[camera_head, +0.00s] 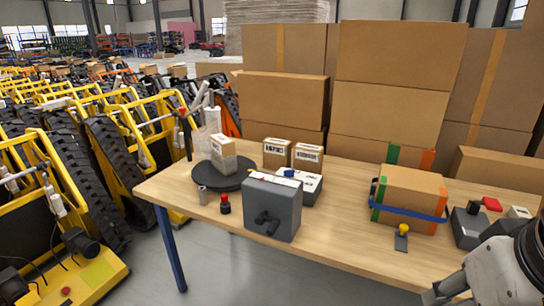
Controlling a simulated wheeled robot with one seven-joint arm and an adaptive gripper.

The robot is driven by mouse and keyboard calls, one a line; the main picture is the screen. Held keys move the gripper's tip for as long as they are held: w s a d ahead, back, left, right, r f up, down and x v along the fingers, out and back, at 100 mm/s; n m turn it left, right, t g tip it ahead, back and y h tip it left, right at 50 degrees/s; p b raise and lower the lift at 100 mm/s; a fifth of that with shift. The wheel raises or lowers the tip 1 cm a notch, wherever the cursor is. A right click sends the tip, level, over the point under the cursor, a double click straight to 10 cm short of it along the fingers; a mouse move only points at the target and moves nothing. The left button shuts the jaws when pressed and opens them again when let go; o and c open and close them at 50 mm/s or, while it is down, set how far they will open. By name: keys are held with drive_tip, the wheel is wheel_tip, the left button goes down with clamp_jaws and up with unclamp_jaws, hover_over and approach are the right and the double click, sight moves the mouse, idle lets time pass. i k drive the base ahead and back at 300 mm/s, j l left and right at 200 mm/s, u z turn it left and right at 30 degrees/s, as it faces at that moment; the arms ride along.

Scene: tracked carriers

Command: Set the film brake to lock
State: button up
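No part is legibly marked as the film brake, so I cannot tell which control it is. A grey box (284,212) stands at the table's front edge, with a black handle (266,222) on its front face and small coloured marks on top. A small grey plate with a yellow knob (403,230) lies to the right of it. A red-topped black button (225,203) stands to its left. My arm enters at the bottom right, and only part of my gripper (450,292) shows, low at the frame's edge, apart from these controls. Its fingers are too cut off to read.
A black turntable (208,180) carries a carton (222,153) at the left. A strapped carton (412,192) stands at the right, beside a grey device with a red part (490,204). Large cartons (398,85) line the back. Yellow tracked carriers (110,130) fill the left.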

sight(290, 172)
drive_tip(key=i+u, duration=0.1)
drive_tip(key=i, duration=1.55)
